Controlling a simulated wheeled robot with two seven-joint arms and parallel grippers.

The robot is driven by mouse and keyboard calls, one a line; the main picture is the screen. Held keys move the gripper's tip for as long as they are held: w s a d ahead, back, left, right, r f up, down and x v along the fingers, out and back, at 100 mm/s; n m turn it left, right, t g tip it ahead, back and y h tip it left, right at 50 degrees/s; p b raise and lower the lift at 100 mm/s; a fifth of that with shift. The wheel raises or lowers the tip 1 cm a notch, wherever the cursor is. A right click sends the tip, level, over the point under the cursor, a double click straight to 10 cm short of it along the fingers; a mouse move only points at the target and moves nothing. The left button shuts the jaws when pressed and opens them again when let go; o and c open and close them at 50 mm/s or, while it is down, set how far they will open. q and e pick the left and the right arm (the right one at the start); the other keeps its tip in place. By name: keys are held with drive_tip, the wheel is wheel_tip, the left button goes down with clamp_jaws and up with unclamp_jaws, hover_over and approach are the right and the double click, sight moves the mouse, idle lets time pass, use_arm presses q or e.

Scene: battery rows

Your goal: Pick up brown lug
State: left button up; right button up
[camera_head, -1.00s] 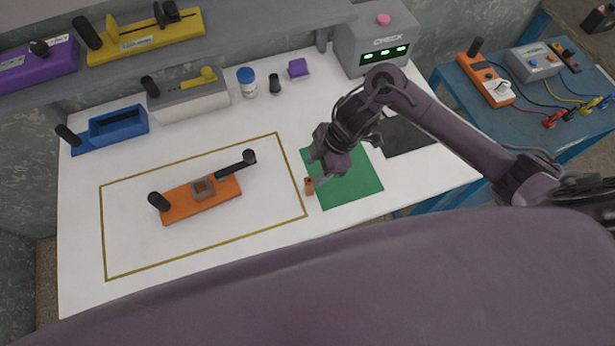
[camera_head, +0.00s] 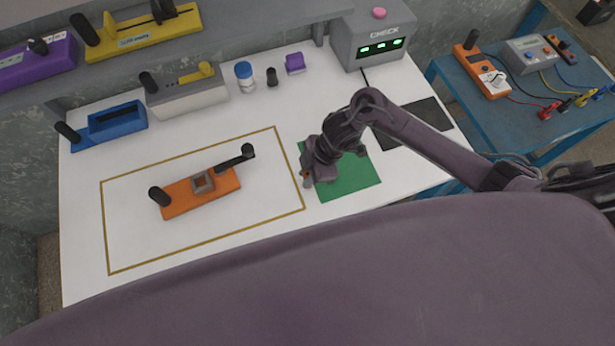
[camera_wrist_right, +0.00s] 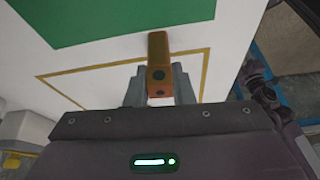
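The brown lug (camera_head: 306,176) is a small orange-brown block at the left edge of the green mat (camera_head: 352,178). In the right wrist view the lug (camera_wrist_right: 158,52) lies between the two grey fingers of my right gripper (camera_wrist_right: 160,80), with a dark round spot on its near face. The fingers are close along both its sides; whether they press on it cannot be made out. In the head view my right gripper (camera_head: 308,178) is down at the lug and partly hides it. My left gripper is not in view.
An orange holder (camera_head: 200,194) with black handles stands inside the yellow-brown outline, left of the lug. A blue holder (camera_head: 118,122), a grey holder (camera_head: 190,94) and a white jar (camera_head: 244,80) stand behind. The grey CHECK box (camera_head: 378,40) is at the back right.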

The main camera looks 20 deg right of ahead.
clamp_jaws()
drive_tip(key=shift+r, duration=0.2)
